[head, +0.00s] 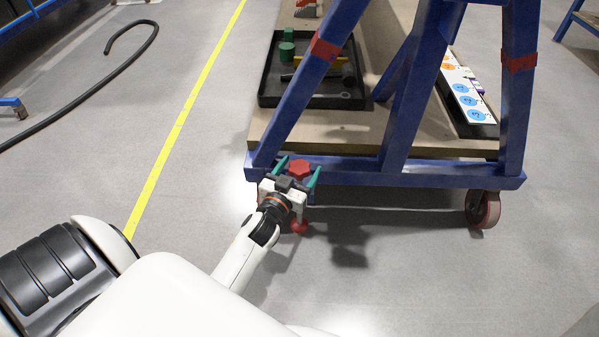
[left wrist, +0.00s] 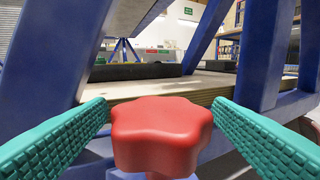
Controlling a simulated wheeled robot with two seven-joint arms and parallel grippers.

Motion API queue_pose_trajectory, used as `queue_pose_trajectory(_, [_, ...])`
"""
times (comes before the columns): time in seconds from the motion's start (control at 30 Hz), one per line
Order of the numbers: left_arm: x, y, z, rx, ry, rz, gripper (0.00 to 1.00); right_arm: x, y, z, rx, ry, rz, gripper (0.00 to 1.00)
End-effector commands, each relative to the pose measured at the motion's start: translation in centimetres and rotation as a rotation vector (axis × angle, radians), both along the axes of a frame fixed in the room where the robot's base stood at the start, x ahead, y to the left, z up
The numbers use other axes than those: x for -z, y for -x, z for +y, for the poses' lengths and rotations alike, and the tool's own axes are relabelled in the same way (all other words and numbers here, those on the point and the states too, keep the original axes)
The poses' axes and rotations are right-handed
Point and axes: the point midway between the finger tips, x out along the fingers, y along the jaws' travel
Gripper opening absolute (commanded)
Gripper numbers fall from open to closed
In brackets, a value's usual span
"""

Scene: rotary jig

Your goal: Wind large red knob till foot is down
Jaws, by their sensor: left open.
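The large red knob (head: 299,168) has a lobed, star-like top and sits at the lower left corner of the blue jig frame (head: 430,178). In the left wrist view the red knob (left wrist: 161,135) fills the lower middle. My left gripper (head: 298,172) is open with its two green fingers on either side of the knob. The left wrist view shows a gap between the knob and each finger (left wrist: 160,128). A small red part (head: 299,227) shows low beside my gripper; it may be the foot, mostly hidden by my gripper. My right gripper is not in view.
A wooden board (head: 330,132) on the frame carries a black tray (head: 300,101) with green and yellow items, and a white panel (head: 467,95). A caster wheel (head: 483,208) stands at the frame's right corner. A black hose (head: 120,65) lies on the floor at left.

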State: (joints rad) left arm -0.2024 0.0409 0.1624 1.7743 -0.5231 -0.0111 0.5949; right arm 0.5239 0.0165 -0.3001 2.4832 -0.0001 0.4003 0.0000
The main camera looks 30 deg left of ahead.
Motion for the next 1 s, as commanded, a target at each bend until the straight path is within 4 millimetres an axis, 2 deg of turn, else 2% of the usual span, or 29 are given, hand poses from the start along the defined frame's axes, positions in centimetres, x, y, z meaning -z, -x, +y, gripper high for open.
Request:
queue_pose_trajectory(0.37, [0.0,-0.5,0.1,0.0,0.001,0.001,0.74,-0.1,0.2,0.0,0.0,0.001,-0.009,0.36])
queue_pose_trajectory(0.6, [0.0,-0.5,0.1,0.0,0.001,0.001,0.34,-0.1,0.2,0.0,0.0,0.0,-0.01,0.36])
queue_pose_trajectory(0.63, [0.0,-0.5,0.1,0.0,0.001,0.001,0.31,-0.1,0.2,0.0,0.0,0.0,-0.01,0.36])
queue_pose_trajectory(0.9, [-0.2,-0.5,0.1,0.03,-0.002,0.002,0.31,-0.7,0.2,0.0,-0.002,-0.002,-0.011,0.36])
queue_pose_trajectory(1.0, [-0.4,-0.5,0.2,0.07,-0.003,0.005,0.31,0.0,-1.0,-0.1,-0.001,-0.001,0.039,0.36])
